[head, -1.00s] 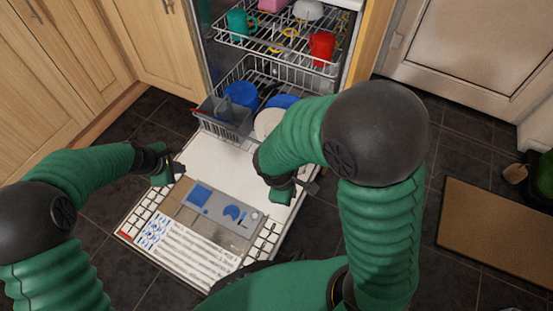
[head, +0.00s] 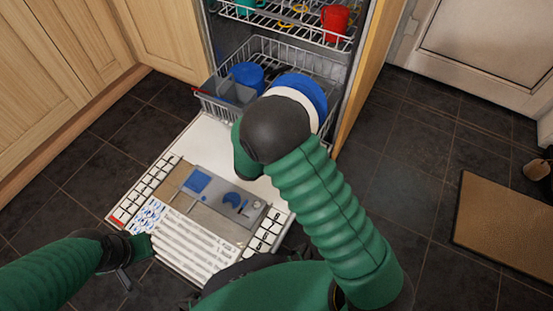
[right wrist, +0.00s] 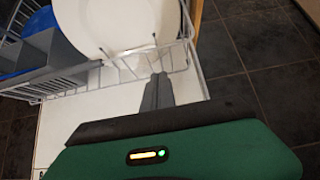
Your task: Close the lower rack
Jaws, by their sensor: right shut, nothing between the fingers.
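The lower rack (head: 328,68) is a grey wire basket, standing pulled out over the open dishwasher door (head: 180,150). It holds a grey cutlery basket (head: 236,92), a blue dish (head: 248,74) and plates. My right arm reaches to its front and hides its right front part in the head view. In the right wrist view my right gripper (right wrist: 158,80) is shut and empty, its tips at the rack's front wires (right wrist: 190,48), below a white plate (right wrist: 122,22). I cannot tell whether they touch. My left gripper (head: 123,280) is low at the left, apart from the rack; its jaw opening is unclear.
The upper rack (head: 300,30), with a red mug (head: 335,19), is above the lower rack. Wooden cabinets (head: 60,80) stand at left. A wooden panel (head: 368,75) borders the dishwasher at right. Dark tiled floor (head: 410,150) is free at right, before a brown mat (head: 505,225).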

